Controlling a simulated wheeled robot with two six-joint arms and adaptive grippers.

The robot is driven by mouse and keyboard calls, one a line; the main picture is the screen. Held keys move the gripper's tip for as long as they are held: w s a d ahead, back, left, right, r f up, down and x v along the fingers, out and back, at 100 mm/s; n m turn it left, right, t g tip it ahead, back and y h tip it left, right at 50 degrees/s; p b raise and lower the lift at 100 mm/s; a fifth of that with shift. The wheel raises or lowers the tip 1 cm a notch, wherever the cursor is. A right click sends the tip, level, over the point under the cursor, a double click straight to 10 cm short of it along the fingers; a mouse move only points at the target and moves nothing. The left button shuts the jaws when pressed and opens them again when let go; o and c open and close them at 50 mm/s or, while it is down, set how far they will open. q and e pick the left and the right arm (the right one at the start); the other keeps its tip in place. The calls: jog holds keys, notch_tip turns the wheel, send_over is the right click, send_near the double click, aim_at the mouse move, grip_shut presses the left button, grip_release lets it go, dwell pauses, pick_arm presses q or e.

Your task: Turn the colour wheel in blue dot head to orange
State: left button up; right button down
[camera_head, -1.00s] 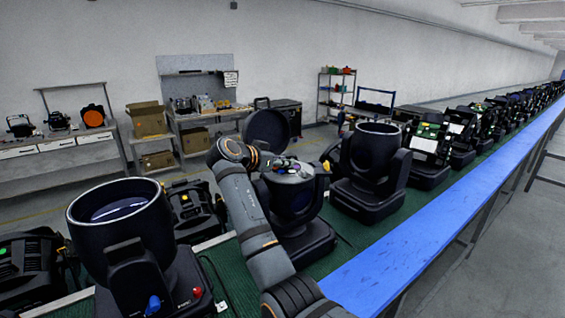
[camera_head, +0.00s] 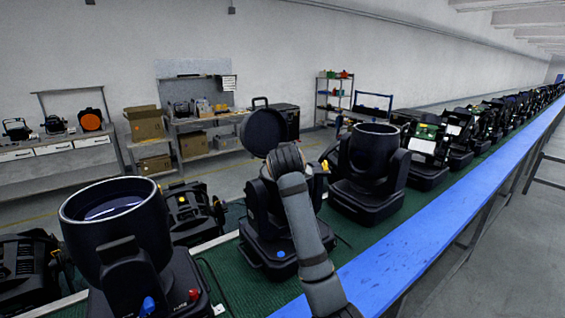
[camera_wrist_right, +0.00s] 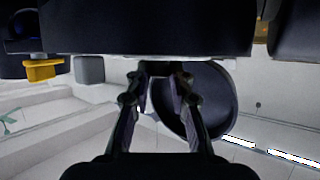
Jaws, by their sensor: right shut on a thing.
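The blue dot head (camera_head: 265,225) is a black moving head with a blue dot (camera_head: 281,254) on its base. Its round black lid (camera_head: 263,132) stands open behind; it also shows in the right wrist view (camera_wrist_right: 212,105). My right arm hides the head's open top and the colour wheel in the head view. My right gripper (camera_wrist_right: 160,78) reaches to the edge of the head's dark body in the wrist view. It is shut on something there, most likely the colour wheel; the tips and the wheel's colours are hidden. My left gripper is out of view.
A head with blue and red knobs (camera_head: 120,225) stands close at left. Another open-topped head (camera_head: 370,165) stands at right. More heads line the green belt (camera_head: 235,290) into the distance, beside a blue rail (camera_head: 420,235). Workbenches and a shelf stand behind.

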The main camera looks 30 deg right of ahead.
jog(key=n+y, duration=0.2)
jog(key=n+y+p, duration=0.1)
jog(key=n+y, duration=0.1)
jog(key=y, duration=0.1)
jog(key=d+n+t+y, duration=0.1)
jog(key=n+y, duration=0.1)
jog(key=shift+s+d+r, duration=0.1)
jog(key=shift+s, duration=0.05)
jog(key=n+g+y+p, duration=0.1)
jog(key=n+y, duration=0.3)
jog(key=y, duration=0.1)
jog(key=shift+d+p, duration=0.15)
jog(key=shift+p, duration=0.15)
jog(key=shift+w+d+n+g+y, duration=0.1)
jog(key=shift+w+n+g+y, duration=0.1)
jog(key=shift+n+g+y, duration=0.65)
jog(key=shift+n+p, duration=0.3)
jog(key=shift+n, duration=0.15)
jog(key=c, duration=1.2)
grip_release()
jog(key=shift+o, duration=0.2)
